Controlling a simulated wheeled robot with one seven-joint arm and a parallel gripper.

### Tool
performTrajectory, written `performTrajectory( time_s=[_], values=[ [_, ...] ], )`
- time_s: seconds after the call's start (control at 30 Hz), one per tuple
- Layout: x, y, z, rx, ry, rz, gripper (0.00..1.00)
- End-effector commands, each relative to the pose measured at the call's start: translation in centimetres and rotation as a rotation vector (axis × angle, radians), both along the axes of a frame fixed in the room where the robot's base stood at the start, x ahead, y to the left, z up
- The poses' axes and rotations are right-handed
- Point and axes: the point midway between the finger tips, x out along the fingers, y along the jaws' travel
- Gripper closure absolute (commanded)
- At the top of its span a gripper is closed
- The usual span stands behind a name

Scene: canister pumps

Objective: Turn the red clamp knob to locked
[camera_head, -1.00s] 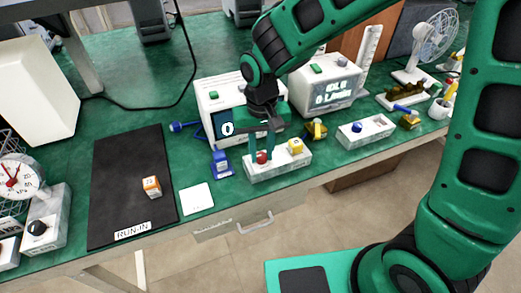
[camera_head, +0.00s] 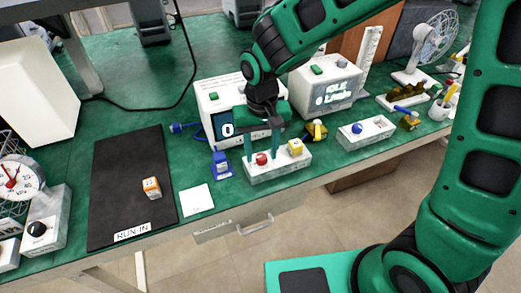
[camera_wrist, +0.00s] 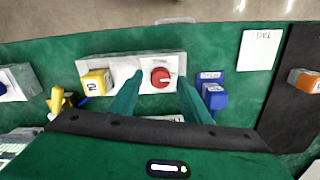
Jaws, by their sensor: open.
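The red clamp knob (camera_head: 262,158) sits on a pale block (camera_head: 280,172) near the front edge of the bench. In the wrist view the red knob (camera_wrist: 161,77) has a white pointer line on its face; the lettering around it is too small to read. My gripper (camera_head: 262,155) is open above the block, with one finger on each side of the knob. In the wrist view the fingers stand apart from the knob, with visible gaps. A yellow block marked with a numeral (camera_wrist: 96,83) sits on the same pale block.
A blue object (camera_head: 222,165) stands just left of the pale block. A second pale block with a blue knob (camera_head: 357,127) is to the right. Boxes with displays (camera_head: 325,82) stand behind. A black mat (camera_head: 128,190) with an orange cube (camera_head: 151,188) lies left.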

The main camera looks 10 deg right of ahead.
Motion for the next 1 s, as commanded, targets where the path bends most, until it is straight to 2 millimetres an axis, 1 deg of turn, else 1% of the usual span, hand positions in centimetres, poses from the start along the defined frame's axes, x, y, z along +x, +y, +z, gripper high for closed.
performTrajectory(
  time_s=[0.17,0.4,0.5,0.6,0.7,1.0],
  values=[
    [0.1,0.0,2.7,0.002,-0.005,-0.001,0.57],
    [0.2,0.0,7.2,0.003,-0.006,-0.001,0.57],
    [0.2,0.0,8.6,0.003,-0.005,-0.001,0.57],
    [0.2,0.0,9.6,0.002,-0.004,-0.001,0.57],
    [0.2,0.0,10.1,0.002,-0.003,-0.002,0.57],
    [0.2,0.0,10.3,0.001,-0.003,-0.002,0.57]
  ],
)
